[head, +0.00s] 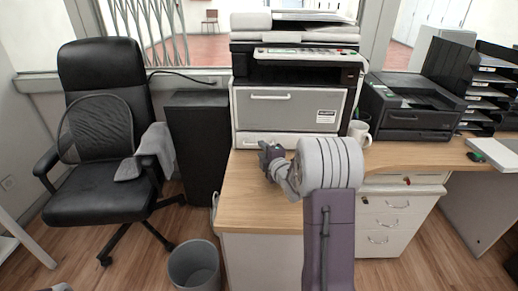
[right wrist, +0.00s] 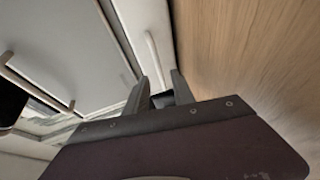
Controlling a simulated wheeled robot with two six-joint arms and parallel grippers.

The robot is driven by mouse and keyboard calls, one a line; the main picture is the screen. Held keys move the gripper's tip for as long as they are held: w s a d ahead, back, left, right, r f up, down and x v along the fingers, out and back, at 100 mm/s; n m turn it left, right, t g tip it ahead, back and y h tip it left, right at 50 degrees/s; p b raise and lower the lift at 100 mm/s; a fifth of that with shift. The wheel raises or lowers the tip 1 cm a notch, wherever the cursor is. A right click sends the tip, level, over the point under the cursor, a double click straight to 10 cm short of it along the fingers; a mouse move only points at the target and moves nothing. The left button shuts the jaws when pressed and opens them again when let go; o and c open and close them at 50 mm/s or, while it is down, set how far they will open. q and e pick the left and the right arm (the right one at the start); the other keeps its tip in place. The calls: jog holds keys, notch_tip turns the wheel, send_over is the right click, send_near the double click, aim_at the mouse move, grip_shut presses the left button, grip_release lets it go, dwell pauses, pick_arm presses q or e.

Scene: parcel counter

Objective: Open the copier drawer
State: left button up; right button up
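The copier (head: 290,70) stands on the wooden counter. Its large upper drawer front (head: 300,112) has a light bar handle (head: 270,97), and a narrow lower drawer (head: 248,139) sits just above the counter; both look shut. My right gripper (head: 265,153) is low in front of the lower drawer. In the right wrist view, the gripper's two dark fingers (right wrist: 160,78) are apart, with the near end of a pale bar handle (right wrist: 154,55) lined up between them. I cannot tell whether they touch it. The upper handle (right wrist: 36,82) is at left there. My left gripper is not in view.
A white mug (head: 359,132) and a black printer (head: 410,108) stand right of the copier. A black cabinet (head: 197,145) and an office chair (head: 105,140) are at left, with a grey bin (head: 194,265) below. The wooden counter top (head: 245,200) before the copier is mostly clear.

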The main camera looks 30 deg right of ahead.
jog(key=x, duration=0.4)
grip_shut()
dwell(1.4)
